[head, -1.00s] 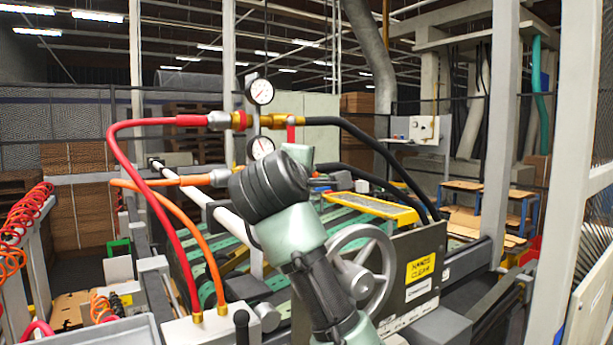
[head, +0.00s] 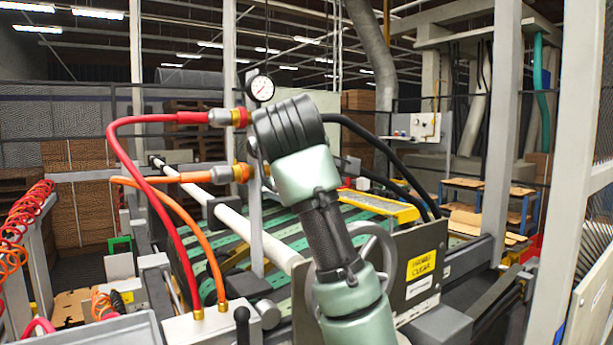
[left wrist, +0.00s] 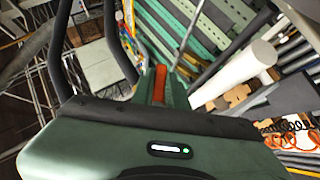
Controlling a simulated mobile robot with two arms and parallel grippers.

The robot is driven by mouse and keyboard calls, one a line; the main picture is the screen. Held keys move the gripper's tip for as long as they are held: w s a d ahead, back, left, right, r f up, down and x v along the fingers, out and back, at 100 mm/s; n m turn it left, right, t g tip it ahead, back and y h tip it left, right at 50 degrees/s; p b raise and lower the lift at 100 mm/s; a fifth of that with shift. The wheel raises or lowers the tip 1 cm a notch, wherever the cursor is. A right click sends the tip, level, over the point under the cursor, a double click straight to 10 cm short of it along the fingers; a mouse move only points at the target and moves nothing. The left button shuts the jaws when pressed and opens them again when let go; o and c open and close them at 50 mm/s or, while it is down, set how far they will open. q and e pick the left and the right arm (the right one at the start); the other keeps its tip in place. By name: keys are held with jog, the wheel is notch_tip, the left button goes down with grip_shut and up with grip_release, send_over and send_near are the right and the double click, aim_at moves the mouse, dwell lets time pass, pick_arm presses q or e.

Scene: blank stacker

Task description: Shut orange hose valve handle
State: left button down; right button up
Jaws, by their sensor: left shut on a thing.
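Which valve this handle belongs to cannot be told. In the head view the fingers are hidden behind my wrist. My right gripper is not in view.
A pressure gauge (head: 260,88) stands on the post above the red line. Black hoses (head: 375,150) curve down at the right. A handwheel (head: 382,262) and the yellow-labelled panel (head: 427,262) are close by my arm. A white roller (head: 235,222) crosses behind.

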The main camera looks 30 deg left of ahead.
pick_arm(q)
jog(key=shift+s+a+f+m+g+y, duration=0.15)
jog(key=shift+s+f+m+g+y, duration=0.15)
jog(key=shift+m+g, duration=0.75)
jog(key=shift+s+a+f+m+g+y, duration=0.1)
jog(key=shift+s+f+m+g+y, duration=0.35)
jog(key=shift+g, duration=1.25)
jog(key=shift+s+a+f+m+g+y, duration=0.2)
jog(key=shift+m+g, duration=0.6)
jog(key=shift+g, duration=0.55)
jog(key=c, duration=1.5)
grip_release()
jog(key=shift+o, duration=0.5)
jog(key=shift+w+a, duration=0.2)
jog(key=shift+a, duration=0.25)
jog(key=b+v, duration=0.1)
jog(key=v, duration=0.7)
jog(key=shift+b, duration=0.3)
